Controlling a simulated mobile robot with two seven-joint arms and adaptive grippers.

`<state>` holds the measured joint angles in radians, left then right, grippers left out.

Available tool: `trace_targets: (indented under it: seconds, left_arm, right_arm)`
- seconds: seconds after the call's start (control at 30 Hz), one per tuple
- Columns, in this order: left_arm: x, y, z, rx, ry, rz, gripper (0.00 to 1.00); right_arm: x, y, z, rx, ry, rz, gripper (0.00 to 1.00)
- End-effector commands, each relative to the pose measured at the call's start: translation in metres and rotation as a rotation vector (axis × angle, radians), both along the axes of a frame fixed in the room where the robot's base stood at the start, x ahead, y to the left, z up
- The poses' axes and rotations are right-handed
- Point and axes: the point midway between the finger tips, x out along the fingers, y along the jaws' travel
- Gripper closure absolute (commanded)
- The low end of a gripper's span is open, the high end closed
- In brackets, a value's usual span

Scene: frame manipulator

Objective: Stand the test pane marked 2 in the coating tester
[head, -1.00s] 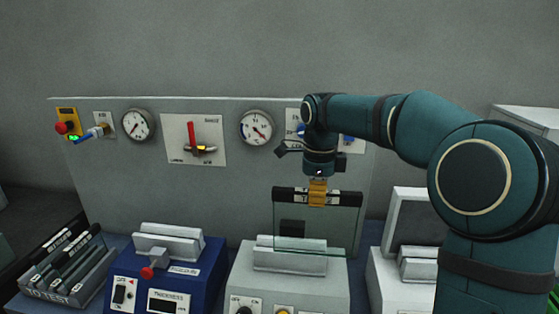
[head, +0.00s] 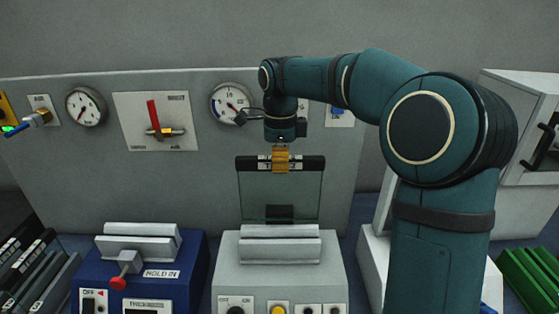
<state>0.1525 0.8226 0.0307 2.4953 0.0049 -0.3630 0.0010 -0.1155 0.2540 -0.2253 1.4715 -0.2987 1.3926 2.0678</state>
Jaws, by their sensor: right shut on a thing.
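My right gripper (head: 281,160) is shut on the black top bar of a clear glass pane (head: 280,195). The pane hangs upright, and a white label on its bar is partly covered by the fingers, so I cannot read its number. The pane is over a light grey tester (head: 280,275) with a slotted holder (head: 279,246) on top. The pane's lower edge shows just above or behind the holder; it does not look seated in the slot. No name is readable on this tester. My left gripper is not in view.
A blue thickness tester (head: 140,272) with a red-knobbed lever stands to the left. Dark-barred panes (head: 25,262) stand in a rack at far left. A panel (head: 60,150) with gauges rises behind. Green slats (head: 527,285) and a white cabinet (head: 505,130) are at right.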

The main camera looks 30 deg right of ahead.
Motion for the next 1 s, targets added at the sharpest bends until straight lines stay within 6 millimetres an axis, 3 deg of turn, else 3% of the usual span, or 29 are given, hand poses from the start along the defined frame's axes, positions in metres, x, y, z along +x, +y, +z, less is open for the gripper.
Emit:
trace_targets:
  seconds: [0.5, 1.0]
  left_arm:
    - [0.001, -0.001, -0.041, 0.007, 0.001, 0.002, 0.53]
    - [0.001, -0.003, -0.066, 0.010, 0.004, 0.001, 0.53]
  right_arm:
    - [0.000, 0.000, -0.038, 0.000, -0.002, 0.000, 1.00]
    - [0.000, 0.000, -0.074, 0.001, -0.003, 0.000, 1.00]
